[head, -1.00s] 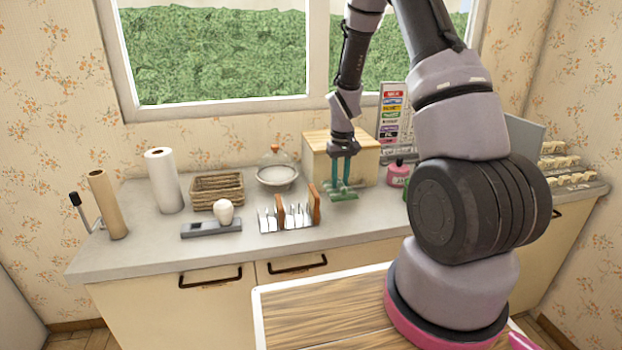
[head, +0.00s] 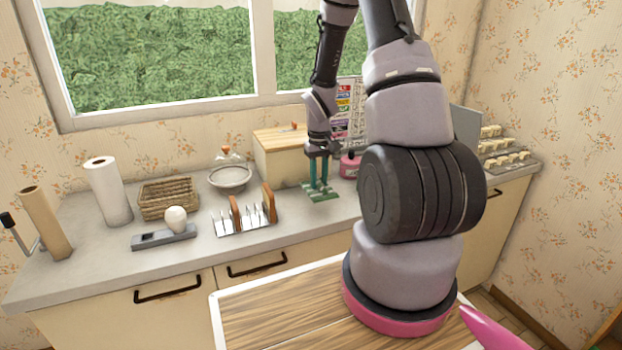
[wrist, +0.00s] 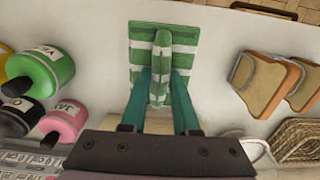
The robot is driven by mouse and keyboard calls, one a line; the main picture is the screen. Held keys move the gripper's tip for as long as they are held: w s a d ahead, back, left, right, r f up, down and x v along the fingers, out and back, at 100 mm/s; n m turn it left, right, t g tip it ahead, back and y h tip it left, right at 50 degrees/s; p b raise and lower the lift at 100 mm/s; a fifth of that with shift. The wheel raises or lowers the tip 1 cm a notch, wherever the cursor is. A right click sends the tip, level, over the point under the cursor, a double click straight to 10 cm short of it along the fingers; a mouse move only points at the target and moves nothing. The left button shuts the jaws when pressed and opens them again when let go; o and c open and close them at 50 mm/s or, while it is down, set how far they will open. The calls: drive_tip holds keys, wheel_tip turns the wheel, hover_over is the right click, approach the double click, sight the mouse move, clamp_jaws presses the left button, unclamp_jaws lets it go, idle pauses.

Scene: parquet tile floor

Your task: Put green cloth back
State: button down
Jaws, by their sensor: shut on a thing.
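The green cloth has white stripes. In the head view the cloth (head: 321,195) is at the counter's front part, below my gripper (head: 319,182). In the wrist view the cloth (wrist: 180,40) is spread flat, with a raised fold in its middle. My gripper (wrist: 160,88) points down and its two teal fingers are shut on that fold. The cloth is at or just above the counter top; I cannot tell whether it touches.
A toast rack (head: 245,218) stands left of the cloth. A wooden box (head: 285,155) is behind it. A pink canister (head: 349,166) stands to the right, with green (wrist: 45,68) and black (wrist: 17,117) ones beside it in the wrist view. The counter front (head: 215,252) is bare.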

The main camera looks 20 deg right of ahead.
sight(319, 181)
drive_tip(key=shift+f, duration=2.8)
drive_tip(key=shift+f, duration=0.4)
drive_tip(key=c, duration=0.6)
unclamp_jaws()
drive_tip(key=shift+r, duration=1.5)
drive_tip(key=shift+r, duration=2)
